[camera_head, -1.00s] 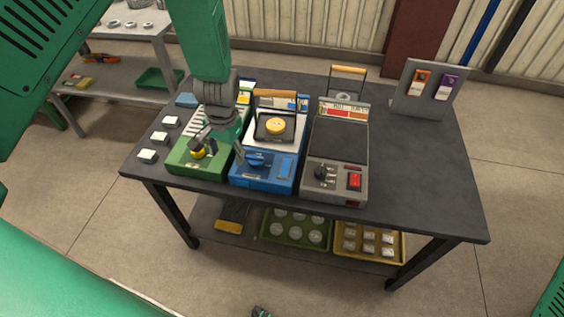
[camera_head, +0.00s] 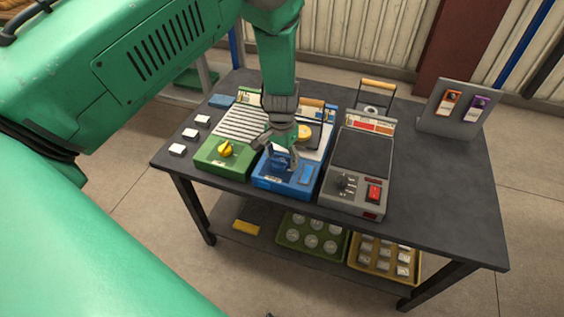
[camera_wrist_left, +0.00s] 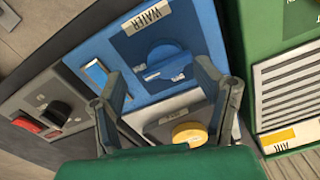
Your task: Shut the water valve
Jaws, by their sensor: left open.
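The water valve is a blue handle (camera_head: 281,161) on the front panel of a blue unit (camera_head: 290,186) on the dark table. In the left wrist view the blue handle (camera_wrist_left: 166,64) sits on a round base beside a label reading WATER. My left gripper (camera_head: 277,153) is over the blue unit, pointing down at the handle. It is open, and in the left wrist view its two fingers (camera_wrist_left: 165,88) are spread to either side of the handle's line. I cannot tell whether they touch it. My right gripper is not in view.
A green unit with a yellow knob (camera_head: 226,149) stands left of the blue unit. A grey unit with a black knob and red switch (camera_head: 373,192) stands close on the right. A yellow round piece (camera_wrist_left: 189,133) lies behind the valve.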

